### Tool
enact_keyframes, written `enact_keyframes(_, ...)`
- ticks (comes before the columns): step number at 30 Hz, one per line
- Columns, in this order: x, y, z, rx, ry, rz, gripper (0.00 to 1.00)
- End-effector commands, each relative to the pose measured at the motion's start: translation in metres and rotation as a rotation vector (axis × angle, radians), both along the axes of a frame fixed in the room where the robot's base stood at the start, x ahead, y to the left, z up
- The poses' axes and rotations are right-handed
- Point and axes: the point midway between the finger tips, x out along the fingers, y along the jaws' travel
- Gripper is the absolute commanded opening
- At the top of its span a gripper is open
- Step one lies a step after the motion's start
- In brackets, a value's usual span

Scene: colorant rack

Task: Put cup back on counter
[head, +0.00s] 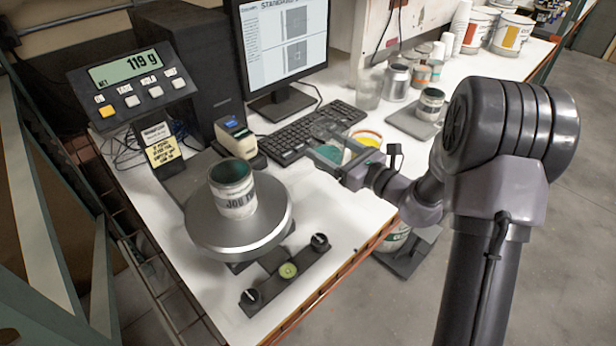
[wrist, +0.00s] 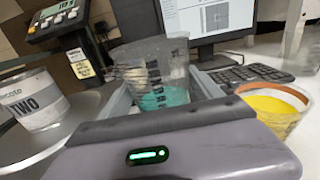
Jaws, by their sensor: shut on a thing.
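A clear cup with teal liquid in its bottom (wrist: 165,72) is between my gripper's fingers (wrist: 165,98) in the wrist view, standing roughly upright with a slight tilt. My gripper (head: 328,155) is shut on it. In the head view the cup (head: 327,131) is partly hidden by the gripper, over the white counter (head: 340,222) in front of the keyboard. I cannot tell whether its base touches the counter. A cup with yellow contents (head: 367,138) stands just right of it, also close to the right finger in the wrist view (wrist: 275,108).
A labelled can (head: 236,202) with dark teal inside stands on the round scale plate (head: 240,241); the display (head: 125,65) reads 119 g. A label printer (head: 236,137), keyboard (head: 300,135) and monitor (head: 284,40) are behind.

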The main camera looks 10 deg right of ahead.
Motion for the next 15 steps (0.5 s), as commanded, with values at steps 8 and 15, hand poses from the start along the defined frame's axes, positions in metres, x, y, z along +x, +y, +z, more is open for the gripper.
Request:
enact_keyframes(8,0.0,0.0,-0.048,0.002,0.003,0.0,0.23)
enact_keyframes(15,0.0,0.0,-0.093,0.001,0.002,0.0,0.23)
